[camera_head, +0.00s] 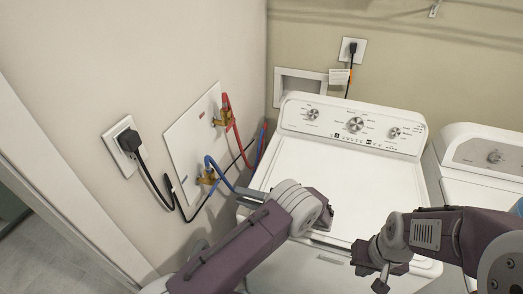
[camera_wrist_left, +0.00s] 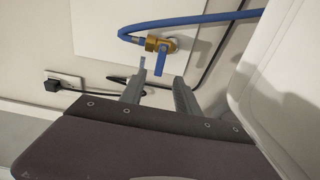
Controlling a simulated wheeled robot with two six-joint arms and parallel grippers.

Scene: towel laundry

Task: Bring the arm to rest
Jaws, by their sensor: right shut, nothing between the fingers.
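My left gripper (camera_wrist_left: 158,88) is open and empty in the left wrist view, its two fingers spread apart and pointing toward the wall. In the head view its arm bends over the left front of the white washer (camera_head: 345,175), and the gripper (camera_head: 249,192) is partly hidden by the wrist. My right gripper (camera_head: 380,282) is shut and empty, in front of the washer's front right edge. Its arm comes in from the right.
A wall box with a red hose (camera_head: 228,107) and a blue hose (camera_head: 217,168) is left of the washer. The blue hose's brass valve (camera_wrist_left: 160,43) is ahead of my left fingers. An outlet (camera_head: 123,142) has a black plug. A second white machine (camera_head: 485,150) stands right.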

